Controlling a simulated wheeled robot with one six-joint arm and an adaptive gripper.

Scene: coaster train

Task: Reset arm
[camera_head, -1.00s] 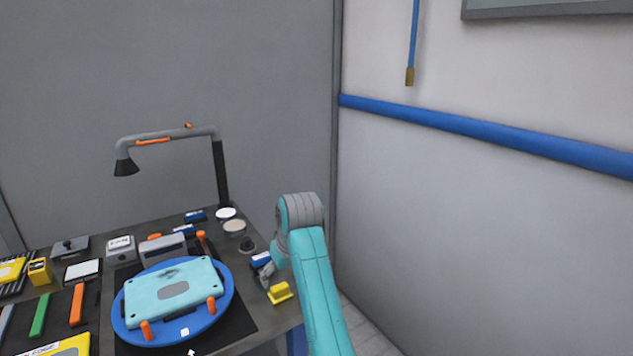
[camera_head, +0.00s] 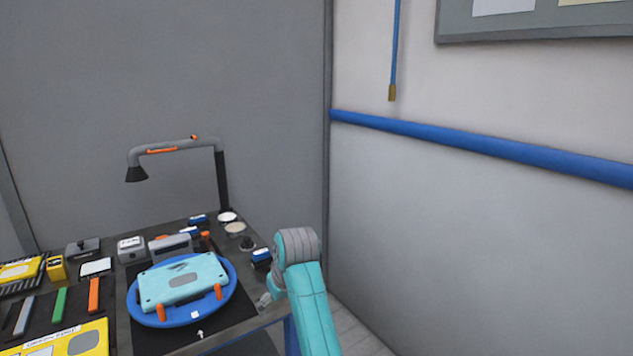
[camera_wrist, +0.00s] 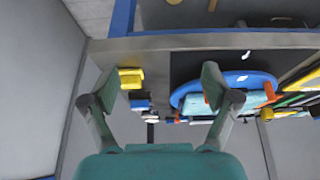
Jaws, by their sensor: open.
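My arm (camera_head: 312,310) is teal with a grey joint and reaches over the right front edge of the workbench. My gripper (camera_head: 265,300) shows small and partly hidden beside the arm in the head view. In the wrist view my gripper (camera_wrist: 160,92) has its two teal fingers spread wide with nothing between them. A yellow block (camera_wrist: 131,78) lies on the bench beyond the left finger; in the head view I cannot make it out. A blue round stand (camera_head: 150,316) holds a light-blue plate (camera_head: 184,281) to the left of my gripper.
The workbench (camera_head: 262,322) carries a grey lamp (camera_head: 180,146), orange (camera_head: 94,295) and green (camera_head: 60,304) bars, and a yellow case (camera_head: 85,343). A blue rail (camera_head: 450,138) runs along the right wall. The space right of the bench is clear.

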